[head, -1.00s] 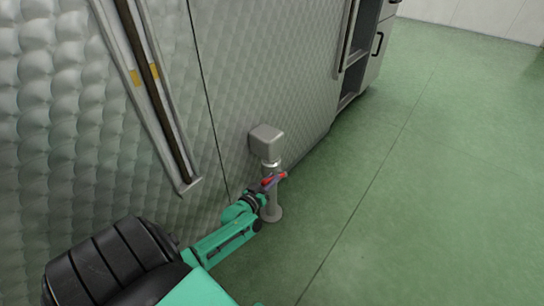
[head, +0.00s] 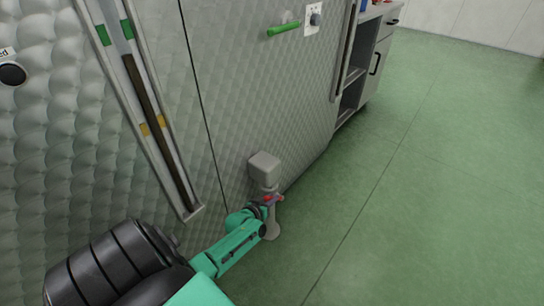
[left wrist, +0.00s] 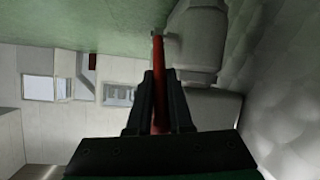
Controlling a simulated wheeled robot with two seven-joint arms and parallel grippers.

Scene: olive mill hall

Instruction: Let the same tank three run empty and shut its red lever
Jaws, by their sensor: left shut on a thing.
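My left gripper (head: 262,200) is shut on the red lever (head: 268,198) of the grey outlet valve (head: 264,168) low on the dimpled steel tank (head: 225,120). In the left wrist view the red lever (left wrist: 158,62) lies between my closed fingers (left wrist: 160,78), beside the pale valve body (left wrist: 198,42). The sight gauge (head: 148,105) on the tank holds a dark column. Its top is just below the green marks and well above the yellow marks. The tank's number is not readable. My right gripper is not in view.
A green handle (head: 283,29) and a switch plate (head: 314,18) are higher on the tank wall. A grey cabinet (head: 372,62) stands beyond. A round black knob (head: 12,74) is at far left. The green floor (head: 420,190) on the right is clear.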

